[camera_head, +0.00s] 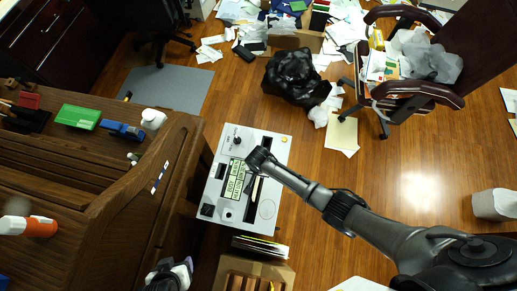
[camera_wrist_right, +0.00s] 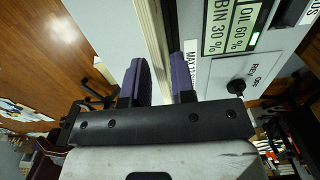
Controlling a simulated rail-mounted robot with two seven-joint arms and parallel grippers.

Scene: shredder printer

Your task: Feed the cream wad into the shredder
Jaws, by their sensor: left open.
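The white-topped shredder (camera_head: 270,143) stands in the middle of the head view, with a dark slot along its top. My right arm reaches over it from the right, and its gripper is mostly hidden there behind the arm. In the right wrist view the purple fingers of my right gripper (camera_wrist_right: 161,85) are close together beside the slot. The cream wad (camera_wrist_right: 152,35) shows edge-on as a pale strip running between them. How deep it sits is hidden.
The brown desk (camera_head: 100,180) is left of the shredder, with a green box (camera_head: 78,117) and a blue stapler (camera_head: 122,130). A cardboard box (camera_head: 240,265) stands just below it. A black bag (camera_head: 290,76), papers and a chair lie beyond.

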